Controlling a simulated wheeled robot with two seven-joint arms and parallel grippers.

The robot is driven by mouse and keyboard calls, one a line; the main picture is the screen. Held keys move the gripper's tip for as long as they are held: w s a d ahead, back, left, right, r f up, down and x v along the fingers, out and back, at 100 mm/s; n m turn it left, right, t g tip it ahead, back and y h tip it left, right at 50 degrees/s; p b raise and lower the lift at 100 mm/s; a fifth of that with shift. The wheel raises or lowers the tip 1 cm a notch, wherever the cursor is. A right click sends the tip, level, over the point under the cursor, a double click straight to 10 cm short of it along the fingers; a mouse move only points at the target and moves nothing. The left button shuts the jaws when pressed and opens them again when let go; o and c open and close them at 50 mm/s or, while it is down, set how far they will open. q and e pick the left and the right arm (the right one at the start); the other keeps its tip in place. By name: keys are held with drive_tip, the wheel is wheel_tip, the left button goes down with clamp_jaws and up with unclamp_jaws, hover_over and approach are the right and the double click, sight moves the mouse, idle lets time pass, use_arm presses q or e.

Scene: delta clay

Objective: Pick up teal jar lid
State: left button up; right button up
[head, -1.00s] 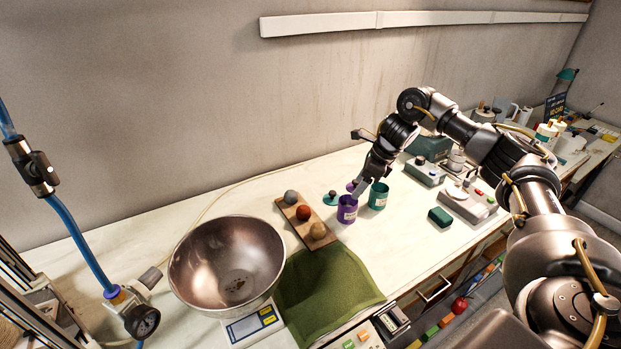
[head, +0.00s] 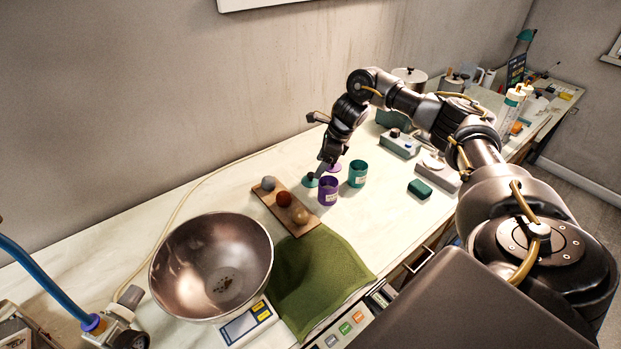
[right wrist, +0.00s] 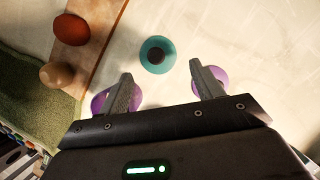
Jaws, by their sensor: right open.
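The teal jar lid (head: 311,181) is a small disc with a dark knob, lying on the bench between the wooden board and the purple jar. In the right wrist view the lid (right wrist: 157,54) shows whole, just beyond the gap between the fingertips. My right gripper (head: 321,170) is above and close beside the lid, pointing down. In the right wrist view this gripper (right wrist: 162,79) is open, with nothing between its fingers. My left gripper is not in view.
The purple jar (head: 328,192), purple lid (head: 335,167) and teal jar (head: 358,175) stand close around the gripper. A metal bowl (head: 210,265) and green cloth (head: 318,270) lie nearer. Bare bench shows behind the board.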

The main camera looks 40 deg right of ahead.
sight(311, 178)
drive_tip(key=shift+a+f+p, duration=0.2)
drive_tip(key=shift+p, duration=0.2)
drive_tip(key=p+x, duration=0.1)
drive_tip(key=x, duration=0.2)
drive_tip(key=shift+w+a+f+p, duration=0.15)
drive_tip(key=shift+a+f+p, duration=0.15)
drive_tip(key=shift+p, duration=0.1)
drive_tip(key=shift+w+f, duration=0.15)
drive_tip(key=shift+f, duration=0.3)
drive_tip(key=c, duration=0.7)
